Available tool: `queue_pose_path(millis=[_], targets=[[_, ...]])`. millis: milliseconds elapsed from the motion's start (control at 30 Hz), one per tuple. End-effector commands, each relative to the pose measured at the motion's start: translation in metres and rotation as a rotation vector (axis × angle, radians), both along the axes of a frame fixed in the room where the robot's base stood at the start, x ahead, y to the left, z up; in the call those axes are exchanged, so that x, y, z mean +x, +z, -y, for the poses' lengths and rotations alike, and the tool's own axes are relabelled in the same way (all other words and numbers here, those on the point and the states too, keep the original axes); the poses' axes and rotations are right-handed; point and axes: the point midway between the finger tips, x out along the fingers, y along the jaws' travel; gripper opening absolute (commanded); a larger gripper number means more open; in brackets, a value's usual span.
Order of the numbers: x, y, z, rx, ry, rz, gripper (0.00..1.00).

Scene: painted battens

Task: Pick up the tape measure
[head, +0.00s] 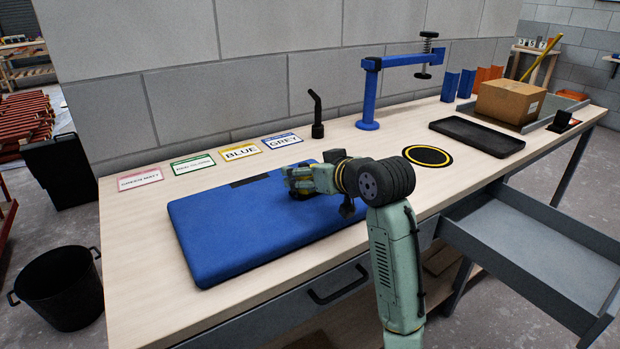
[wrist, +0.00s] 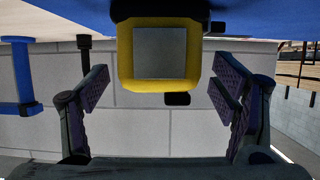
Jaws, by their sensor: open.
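The tape measure (wrist: 159,52) is yellow and black with a square grey face. In the wrist view it is at the top centre, against the blue mat (wrist: 258,14). My gripper (wrist: 161,90) is open, with one finger on each side of the tape measure in the picture. Small gaps show beside it, and the fingers are not closed on it. In the head view my gripper (head: 297,180) is low over the far part of the blue mat (head: 225,225). There I cannot clearly tell the tape measure from the gripper.
Colour label cards (head: 240,152) and a black upright handle (head: 317,115) stand behind the mat. A blue clamp post (head: 369,95) is further right. A black tray (head: 477,136) and cardboard box (head: 511,101) are at the right. An open grey drawer (head: 540,245) juts out in front.

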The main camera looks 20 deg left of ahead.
Motion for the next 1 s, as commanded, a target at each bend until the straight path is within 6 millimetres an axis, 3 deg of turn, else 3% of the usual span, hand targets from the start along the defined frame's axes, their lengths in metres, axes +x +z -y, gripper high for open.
queue_pose_path(millis=[267,1000], targets=[[0.0022,-0.0018,-0.0022,0.000,-0.001,0.000,0.79],[0.0020,-0.0014,-0.0020,-0.001,-0.001,0.001,0.30]])
